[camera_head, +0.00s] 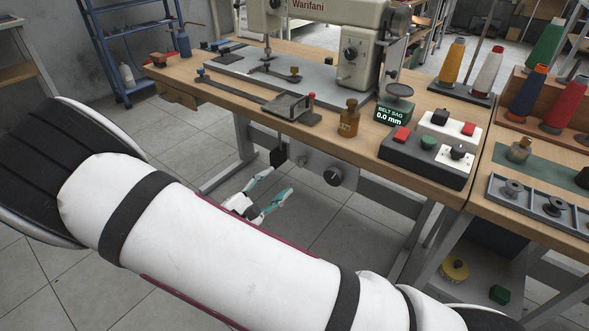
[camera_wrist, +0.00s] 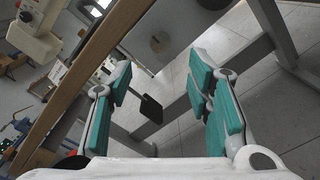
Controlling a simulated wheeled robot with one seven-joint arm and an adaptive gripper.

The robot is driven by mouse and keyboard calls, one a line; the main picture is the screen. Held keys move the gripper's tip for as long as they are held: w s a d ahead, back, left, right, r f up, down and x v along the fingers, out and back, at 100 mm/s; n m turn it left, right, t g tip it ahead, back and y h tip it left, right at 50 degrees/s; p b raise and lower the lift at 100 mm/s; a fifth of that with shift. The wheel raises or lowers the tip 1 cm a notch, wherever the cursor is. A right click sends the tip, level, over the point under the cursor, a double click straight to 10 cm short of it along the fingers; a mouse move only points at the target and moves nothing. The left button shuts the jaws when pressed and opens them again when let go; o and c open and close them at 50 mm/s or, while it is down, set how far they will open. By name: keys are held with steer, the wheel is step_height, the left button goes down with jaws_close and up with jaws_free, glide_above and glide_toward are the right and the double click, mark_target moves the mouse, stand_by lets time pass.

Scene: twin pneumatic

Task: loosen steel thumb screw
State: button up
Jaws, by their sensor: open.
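My gripper (camera_head: 272,188) is open and empty below the front edge of the sewing table, its teal-padded fingers pointing toward the underside. In the wrist view its fingers (camera_wrist: 160,84) stand wide apart. A grey plate (camera_head: 318,168) hangs under the table to the right of the gripper. It bears a dark round knob (camera_head: 333,177) and a small round metal piece (camera_head: 301,161), which may be the steel thumb screw; it is too small to be sure. The gripper is apart from both. In the wrist view a round knob (camera_wrist: 159,42) shows beyond the fingers.
The wooden tabletop (camera_head: 240,110) and its legs bound the space. A black pedal-like pad (camera_wrist: 150,108) shows between the fingers. On the table are the sewing machine (camera_head: 355,65), a belt sag display reading 0.0 mm (camera_head: 390,115) and a control box (camera_head: 428,146).

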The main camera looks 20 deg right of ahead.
mark_target(298, 163)
steer(key=b+x, duration=0.1)
steer(key=x, duration=0.8)
steer(key=shift+b, duration=0.3)
steer(key=shift+c, duration=0.2)
jaws_close()
